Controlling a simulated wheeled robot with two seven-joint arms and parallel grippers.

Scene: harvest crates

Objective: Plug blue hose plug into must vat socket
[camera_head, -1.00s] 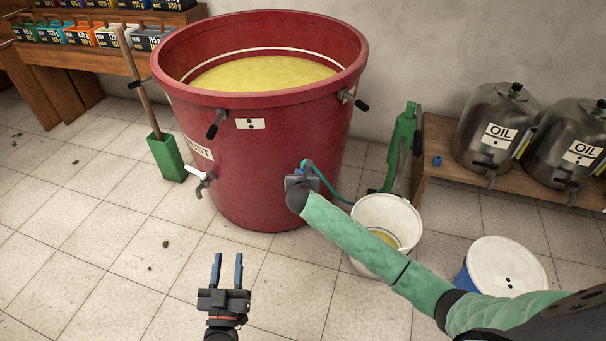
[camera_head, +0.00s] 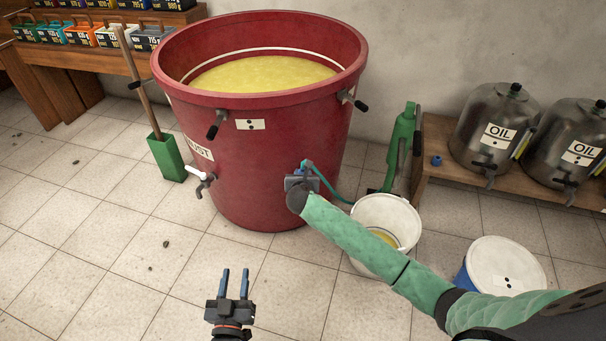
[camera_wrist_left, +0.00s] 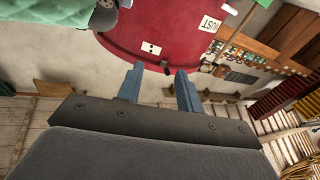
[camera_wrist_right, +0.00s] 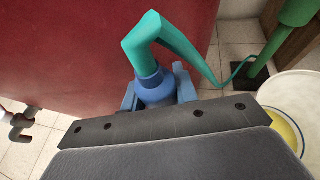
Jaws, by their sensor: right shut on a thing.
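The must vat (camera_head: 280,140) is a large red tub of yellow liquid, standing behind my grippers in the head view. My right gripper (camera_head: 302,178) is at the vat's lower front wall. In the right wrist view, my right gripper (camera_wrist_right: 160,92) is shut on the blue hose plug (camera_wrist_right: 156,88), with its teal hose (camera_wrist_right: 158,35) bending away from the top. The vat socket is hidden, so I cannot tell whether the plug is in it. My left gripper (camera_head: 234,284) is open and empty over the floor; it also shows in the left wrist view (camera_wrist_left: 160,75).
A white tap (camera_head: 201,180) sticks out of the vat, left of my right gripper. A white bucket (camera_head: 388,212) and a lidded blue tub (camera_head: 505,268) stand near my right arm. A green pump (camera_head: 400,145) stands behind.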

